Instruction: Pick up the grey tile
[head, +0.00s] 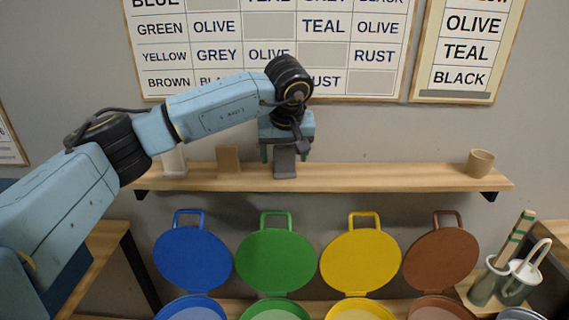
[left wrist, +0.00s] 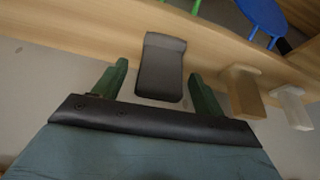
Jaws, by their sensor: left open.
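The grey tile (head: 285,164) stands upright on the wooden shelf (head: 380,177), left of its middle. My left gripper (head: 284,150) is above and around the top of it, coming down from the arm that enters at the left. In the left wrist view the dark grey tile (left wrist: 161,68) lies between the two green fingers of the open left gripper (left wrist: 159,71). A gap shows on each side, so the fingers do not appear to touch it. The gripper hides part of the tile's top in the head view. My right gripper is not in view.
A brown tile (head: 229,161) and a white tile (head: 174,163) stand left of the grey one. Blue (head: 192,258), green (head: 276,260), yellow and brown lids are below. A word chart hangs behind.

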